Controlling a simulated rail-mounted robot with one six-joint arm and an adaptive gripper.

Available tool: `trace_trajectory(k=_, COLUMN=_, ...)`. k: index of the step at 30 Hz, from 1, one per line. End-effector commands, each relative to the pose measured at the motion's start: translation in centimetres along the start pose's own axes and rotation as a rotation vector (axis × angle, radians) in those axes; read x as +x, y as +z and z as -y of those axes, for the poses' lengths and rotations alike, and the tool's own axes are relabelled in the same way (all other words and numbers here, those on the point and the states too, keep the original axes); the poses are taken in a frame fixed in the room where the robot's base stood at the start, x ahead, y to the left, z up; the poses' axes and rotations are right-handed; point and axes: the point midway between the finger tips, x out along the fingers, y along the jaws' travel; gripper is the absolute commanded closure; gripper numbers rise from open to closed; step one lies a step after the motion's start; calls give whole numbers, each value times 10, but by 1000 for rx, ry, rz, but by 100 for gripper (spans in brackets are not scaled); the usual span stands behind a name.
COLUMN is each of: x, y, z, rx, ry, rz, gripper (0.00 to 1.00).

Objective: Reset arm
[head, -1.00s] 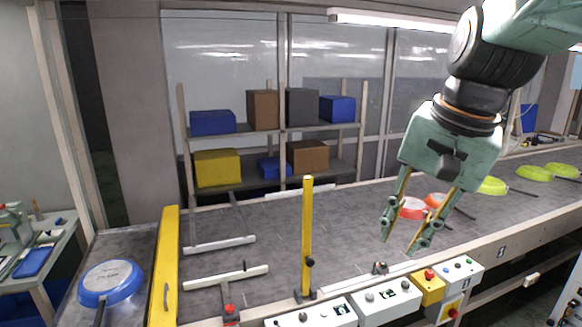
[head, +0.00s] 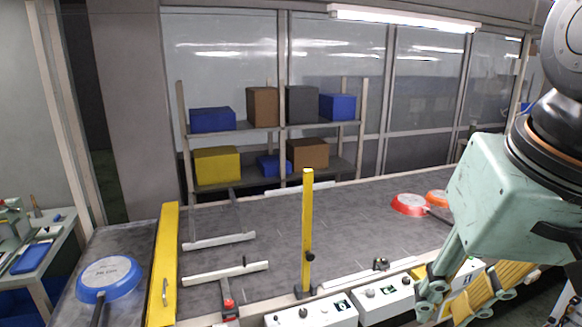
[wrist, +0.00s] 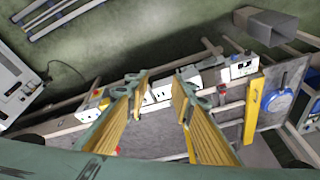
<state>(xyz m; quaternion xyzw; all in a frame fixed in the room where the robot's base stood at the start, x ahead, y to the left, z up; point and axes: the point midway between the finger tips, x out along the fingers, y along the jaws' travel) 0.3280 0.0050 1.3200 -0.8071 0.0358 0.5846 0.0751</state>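My gripper (head: 464,300) is at the lower right of the head view, in front of the conveyor's near edge and control boxes. In the wrist view my gripper (wrist: 160,82) has its two yellow-padded fingers apart with nothing between them. A blue pan (head: 110,280) lies upside down on the grey surface at the lower left, and it also shows in the wrist view (wrist: 280,102). A red pan (head: 408,204) and an orange pan (head: 437,198) lie on the conveyor (head: 350,225), partly behind my arm.
A yellow post (head: 307,230) and a yellow barrier (head: 162,265) stand up at the conveyor. White control boxes (head: 385,297) line its front edge. A shelf with boxes (head: 270,183) stands behind.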

Motion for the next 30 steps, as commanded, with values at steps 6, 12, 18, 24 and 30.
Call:
trace_trajectory(k=6, x=1, y=35, z=-8, rx=-94, ry=16, rz=-16, gripper=77)
trace_trajectory(k=12, x=2, y=53, z=-14, rx=-149, ry=26, rz=-25, gripper=77)
trace_trajectory(k=18, x=2, y=59, z=-16, rx=-166, ry=29, rz=-26, gripper=77)
trace_trajectory(k=24, x=2, y=59, z=-16, rx=-166, ry=29, rz=-26, gripper=77)
trace_trajectory(k=30, x=2, y=59, z=-16, rx=-165, ry=29, rz=-26, gripper=77)
